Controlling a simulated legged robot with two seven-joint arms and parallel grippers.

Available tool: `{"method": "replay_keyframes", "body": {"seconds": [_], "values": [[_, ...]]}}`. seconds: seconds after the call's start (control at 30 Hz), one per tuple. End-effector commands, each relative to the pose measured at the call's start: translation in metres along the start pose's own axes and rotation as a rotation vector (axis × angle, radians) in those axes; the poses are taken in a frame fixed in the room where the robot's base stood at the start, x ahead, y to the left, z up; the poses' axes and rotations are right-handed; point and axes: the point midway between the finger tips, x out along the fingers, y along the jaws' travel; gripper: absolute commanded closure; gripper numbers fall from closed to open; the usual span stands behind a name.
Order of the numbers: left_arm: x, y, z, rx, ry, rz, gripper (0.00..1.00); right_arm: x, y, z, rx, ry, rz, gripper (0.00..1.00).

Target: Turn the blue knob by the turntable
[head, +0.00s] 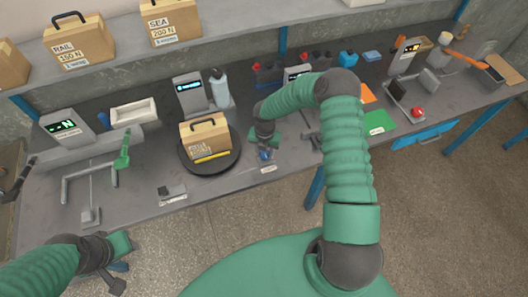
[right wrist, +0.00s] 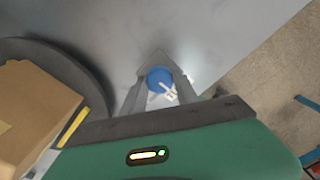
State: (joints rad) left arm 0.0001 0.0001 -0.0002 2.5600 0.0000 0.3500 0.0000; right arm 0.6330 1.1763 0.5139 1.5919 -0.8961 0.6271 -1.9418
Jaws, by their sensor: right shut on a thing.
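The blue knob (right wrist: 160,79) sits on the grey bench, right of the black turntable (right wrist: 52,50) in the right wrist view. In the head view the knob (head: 265,155) shows small below my right gripper (head: 266,150). My right gripper (right wrist: 160,85) points down at the bench, with its two fingers on either side of the knob and shut on it. A cardboard box (head: 205,136) with a label and a yellow strip stands on the turntable (head: 213,170). My left gripper (head: 117,268) is at the lower left, off the bench's front edge; its finger opening is unclear.
A small label plate (head: 268,169) lies near the front edge, and a small grey device (head: 172,193) left of it. A display unit (head: 189,96) stands behind the turntable. A green sheet (head: 377,122) lies to the right. Boxes stand on the shelf above.

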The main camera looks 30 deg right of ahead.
Motion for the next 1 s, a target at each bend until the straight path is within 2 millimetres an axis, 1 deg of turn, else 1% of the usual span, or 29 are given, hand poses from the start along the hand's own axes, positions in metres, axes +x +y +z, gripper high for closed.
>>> {"method": "replay_keyframes", "body": {"seconds": [0.17,0.37,0.57,1.0], "values": [[0.000,0.000,0.000,0.000,0.000,0.000,0.64,-0.002,0.003,0.001,0.014,-0.004,0.007,1.00],[0.002,0.000,0.000,0.000,0.000,0.000,0.64,-0.001,0.003,0.001,0.088,-0.004,0.006,1.00],[0.004,0.000,0.001,0.000,0.000,0.000,0.64,-0.002,0.003,0.002,0.231,-0.006,0.007,1.00],[0.011,0.000,0.003,0.000,0.000,0.000,0.64,-0.001,0.004,0.001,0.645,-0.003,0.010,1.00]]}}
